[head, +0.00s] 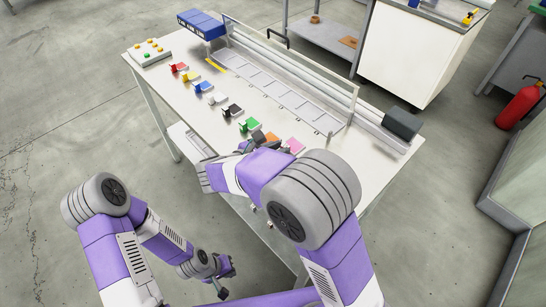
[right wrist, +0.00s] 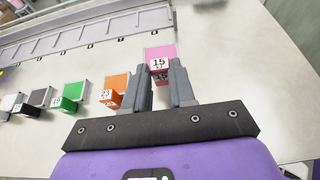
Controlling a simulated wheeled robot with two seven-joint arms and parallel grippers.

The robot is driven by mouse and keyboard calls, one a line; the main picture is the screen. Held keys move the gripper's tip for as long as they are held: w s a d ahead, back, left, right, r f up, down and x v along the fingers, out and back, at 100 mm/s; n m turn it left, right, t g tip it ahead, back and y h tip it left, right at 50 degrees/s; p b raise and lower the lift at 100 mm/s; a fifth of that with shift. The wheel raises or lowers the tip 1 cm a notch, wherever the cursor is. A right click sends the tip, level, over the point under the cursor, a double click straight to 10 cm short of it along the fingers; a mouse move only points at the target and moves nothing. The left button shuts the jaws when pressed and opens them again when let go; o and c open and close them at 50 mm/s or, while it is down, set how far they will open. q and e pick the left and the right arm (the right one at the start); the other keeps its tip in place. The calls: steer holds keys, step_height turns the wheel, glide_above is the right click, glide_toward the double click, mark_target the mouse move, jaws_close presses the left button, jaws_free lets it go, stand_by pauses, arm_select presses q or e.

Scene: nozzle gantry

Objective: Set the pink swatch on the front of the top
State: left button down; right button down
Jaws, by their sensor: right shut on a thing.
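My right gripper (right wrist: 162,80) is shut on the front block of the pink swatch, with a finger on each side. In the head view my right arm hides most of that gripper. My left gripper (head: 222,280) hangs low over the floor, away from the table; its finger gap is too small to read.
Orange (right wrist: 115,85), green (right wrist: 73,95) and several other coloured swatches line the table to the left of the pink one. A railed gantry tray (head: 265,80) runs behind them. A blue box (head: 202,25) and a button panel (head: 150,52) stand at the far end.

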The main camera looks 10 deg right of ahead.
steer(key=shift+f+b, duration=0.8)
steer(key=shift+f, duration=1.4)
steer(key=shift+f, duration=0.2)
steer(key=c, duration=0.9)
jaws_free()
steer(key=shift+c, duration=0.2)
steer(key=shift+r, duration=0.15)
steer(key=shift+s+a+r, duration=0.15)
steer(key=shift+a+r, duration=0.05)
steer(key=p+v, duration=0.3)
steer(key=v, duration=0.8)
steer(key=shift+a, duration=0.2)
